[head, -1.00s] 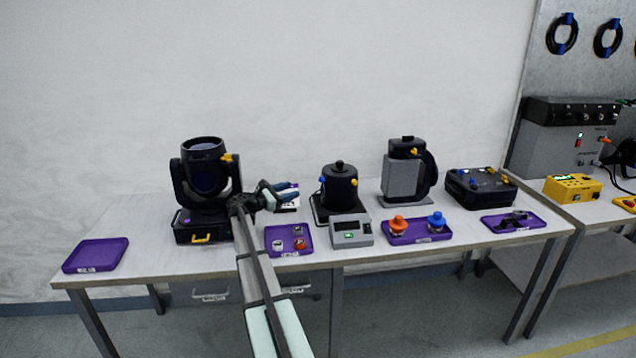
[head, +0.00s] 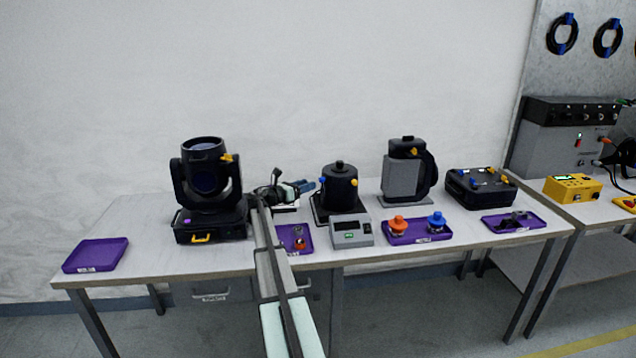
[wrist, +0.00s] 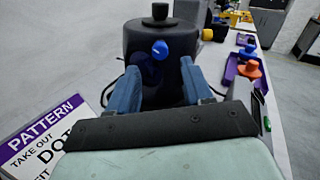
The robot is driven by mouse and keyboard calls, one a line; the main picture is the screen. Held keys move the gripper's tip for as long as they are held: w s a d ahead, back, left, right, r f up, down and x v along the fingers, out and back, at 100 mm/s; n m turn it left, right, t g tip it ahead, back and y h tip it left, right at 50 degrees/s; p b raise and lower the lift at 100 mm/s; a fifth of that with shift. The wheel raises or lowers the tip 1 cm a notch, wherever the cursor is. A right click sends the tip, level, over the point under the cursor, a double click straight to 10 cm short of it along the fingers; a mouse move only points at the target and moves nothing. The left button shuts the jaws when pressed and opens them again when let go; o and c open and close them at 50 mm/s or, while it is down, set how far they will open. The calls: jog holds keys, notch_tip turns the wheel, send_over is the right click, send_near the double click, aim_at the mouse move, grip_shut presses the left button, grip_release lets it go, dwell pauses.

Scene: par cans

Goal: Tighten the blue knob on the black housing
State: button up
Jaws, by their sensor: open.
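The black housing (head: 340,187) is a round body with a small top knob, standing on a dark base in the middle of the table. The blue knob (head: 322,180) is on its left side. In the wrist view the blue knob (wrist: 160,49) faces me on the curved wall of the housing (wrist: 185,32). My gripper (head: 312,185) is just left of the housing. In the wrist view my gripper (wrist: 156,72) is open, its blue fingers spread on either side below the knob. I see no contact with the knob.
A grey box with a green display (head: 351,231) stands in front of the housing. A moving-head lamp (head: 204,190) stands at the left. A purple tray (head: 420,239) with orange and blue knobs is at the right. A printed "PATTERN" card (wrist: 45,135) lies at the lower left.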

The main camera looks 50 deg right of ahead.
aim_at(320, 180)
jog(key=shift+x, duration=3.15)
grip_shut()
